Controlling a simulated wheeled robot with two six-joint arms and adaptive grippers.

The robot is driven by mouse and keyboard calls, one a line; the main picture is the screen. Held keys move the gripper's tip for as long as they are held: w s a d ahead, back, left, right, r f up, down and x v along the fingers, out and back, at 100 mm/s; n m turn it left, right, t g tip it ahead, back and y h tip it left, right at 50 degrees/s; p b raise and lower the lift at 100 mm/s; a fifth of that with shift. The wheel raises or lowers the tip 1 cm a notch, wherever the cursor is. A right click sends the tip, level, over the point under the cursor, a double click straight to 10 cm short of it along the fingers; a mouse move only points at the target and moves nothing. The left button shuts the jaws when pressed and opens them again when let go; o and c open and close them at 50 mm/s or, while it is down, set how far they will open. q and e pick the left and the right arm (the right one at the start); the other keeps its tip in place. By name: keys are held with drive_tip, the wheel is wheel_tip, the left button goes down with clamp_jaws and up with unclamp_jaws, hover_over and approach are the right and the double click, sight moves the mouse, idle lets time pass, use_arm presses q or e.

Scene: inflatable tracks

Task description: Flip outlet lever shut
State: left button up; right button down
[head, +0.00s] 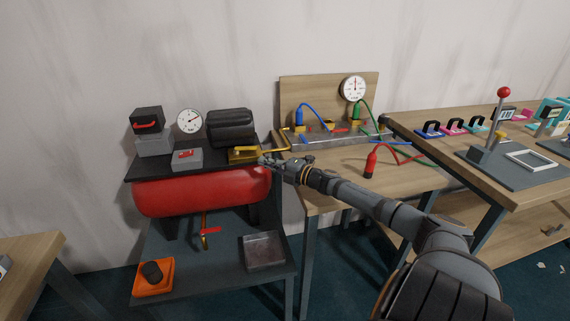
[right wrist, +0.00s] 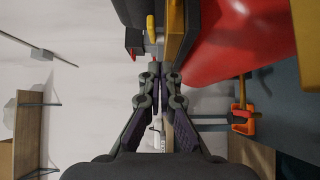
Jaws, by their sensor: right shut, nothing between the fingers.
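The red air tank (head: 200,192) stands under a black top plate on the left bench. A brass-yellow outlet block (head: 240,155) sits at the plate's right end, with a thin yellow bar or pipe (head: 278,151) running right from it. I cannot tell which part is the lever or how it is set. My right gripper (head: 264,159) is shut and empty, its tips close beside the block; contact cannot be told. In the right wrist view the closed fingertips (right wrist: 163,68) point toward a yellow part (right wrist: 175,20) beside the red tank (right wrist: 235,40). My left gripper is out of view.
A black motor housing (head: 231,127), a gauge (head: 189,121) and a grey box with a red switch (head: 187,159) stand on the plate. A red-handled valve (head: 208,231) hangs below the tank. The right table holds a hose board (head: 325,96) and a red-tipped hose (head: 371,162).

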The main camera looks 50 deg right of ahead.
drive_tip(key=s+d+r+p, duration=0.1)
drive_tip(key=s+d+p, duration=0.2)
drive_tip(key=s, duration=0.3)
drive_tip(key=shift+p, duration=0.85)
